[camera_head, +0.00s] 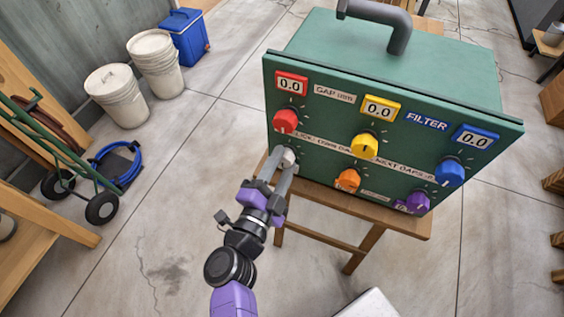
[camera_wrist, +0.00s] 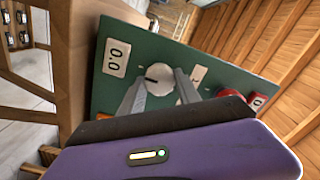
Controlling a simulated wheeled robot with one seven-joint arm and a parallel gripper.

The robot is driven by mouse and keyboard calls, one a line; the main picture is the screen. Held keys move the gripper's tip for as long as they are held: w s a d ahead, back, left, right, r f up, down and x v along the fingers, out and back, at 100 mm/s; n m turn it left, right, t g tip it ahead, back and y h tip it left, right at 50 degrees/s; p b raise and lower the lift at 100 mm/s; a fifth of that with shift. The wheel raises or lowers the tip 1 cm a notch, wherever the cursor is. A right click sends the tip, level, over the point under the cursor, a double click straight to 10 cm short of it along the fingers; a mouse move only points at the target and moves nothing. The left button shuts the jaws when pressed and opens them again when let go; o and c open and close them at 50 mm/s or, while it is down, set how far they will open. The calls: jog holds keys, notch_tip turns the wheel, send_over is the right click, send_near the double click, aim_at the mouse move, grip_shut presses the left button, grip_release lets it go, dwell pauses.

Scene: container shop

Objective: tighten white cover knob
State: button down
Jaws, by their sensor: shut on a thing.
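The white cover knob (camera_head: 289,158) is on the lower left of the front panel of a green control box (camera_head: 400,60). In the wrist view the white knob (camera_wrist: 158,79) is round, with a dark pointer mark, and faces me. My gripper (camera_head: 283,163) reaches up to the panel from below, with its two grey fingers on either side of the knob. In the wrist view my gripper (camera_wrist: 166,88) is shut on the knob, one finger at each side. The fingers hide part of the knob in the head view.
Red (camera_head: 285,121), yellow (camera_head: 364,146), blue (camera_head: 449,172), orange (camera_head: 347,181) and purple (camera_head: 416,202) knobs sit nearby on the panel. The box stands on a wooden stool (camera_head: 405,225). Buckets (camera_head: 117,95), a blue cooler (camera_head: 185,36) and a hand cart (camera_head: 60,160) stand left. Floor between is clear.

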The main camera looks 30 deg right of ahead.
jog(key=c, duration=0.9)
grip_release()
jog(key=shift+o, duration=0.2)
jog(key=b+v, duration=0.1)
jog(key=v, duration=0.7)
jog(key=shift+d, duration=0.1)
